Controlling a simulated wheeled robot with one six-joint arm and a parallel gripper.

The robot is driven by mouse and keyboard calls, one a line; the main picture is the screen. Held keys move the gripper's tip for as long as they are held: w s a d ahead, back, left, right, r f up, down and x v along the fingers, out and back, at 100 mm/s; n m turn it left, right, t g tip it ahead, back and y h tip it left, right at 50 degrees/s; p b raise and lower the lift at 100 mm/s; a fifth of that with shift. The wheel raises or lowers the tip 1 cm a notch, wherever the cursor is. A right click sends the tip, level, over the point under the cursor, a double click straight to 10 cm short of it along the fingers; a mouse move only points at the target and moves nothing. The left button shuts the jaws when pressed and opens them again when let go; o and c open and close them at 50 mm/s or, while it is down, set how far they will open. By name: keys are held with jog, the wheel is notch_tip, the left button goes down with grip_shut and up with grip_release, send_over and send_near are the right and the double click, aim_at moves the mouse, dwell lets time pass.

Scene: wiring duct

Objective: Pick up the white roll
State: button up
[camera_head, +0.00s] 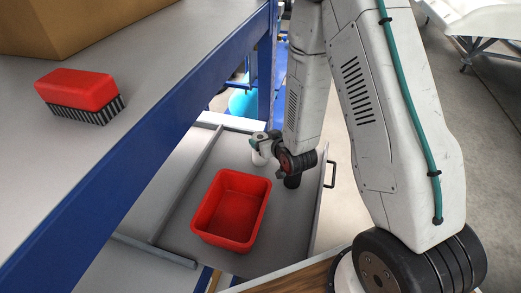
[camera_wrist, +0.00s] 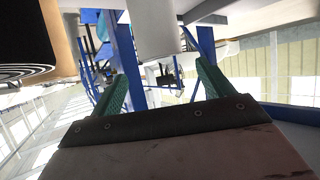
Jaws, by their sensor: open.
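The white roll (camera_head: 259,157) stands in the open grey drawer, behind the red bin. It is partly hidden by my gripper in the head view. My gripper (camera_head: 262,142) is open and reaches low over the drawer at the roll. In the wrist view, the pale roll (camera_wrist: 153,32) shows between the two teal fingers of my gripper (camera_wrist: 152,70), toward their tips. I cannot tell whether either finger touches it.
The red bin (camera_head: 231,209) is empty and sits in the drawer (camera_head: 183,213). A workbench with a blue edge (camera_head: 148,150) overhangs at the left, bearing a red brush (camera_head: 78,91) and a cardboard box (camera_head: 75,22). A dark round object (camera_wrist: 25,40) is at the wrist view's left.

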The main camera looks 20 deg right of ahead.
aim_at(258, 138)
jog(key=shift+t, duration=0.3)
jog(key=w+f, duration=0.1)
jog(key=w, duration=0.1)
jog(key=w+f, duration=0.2)
jog(key=w+a+f, duration=0.1)
jog(key=w+f, duration=0.1)
jog(key=shift+w+f, duration=0.1)
jog(key=shift+w, duration=0.15)
jog(key=shift+c, duration=0.3)
jog(key=c, duration=1)
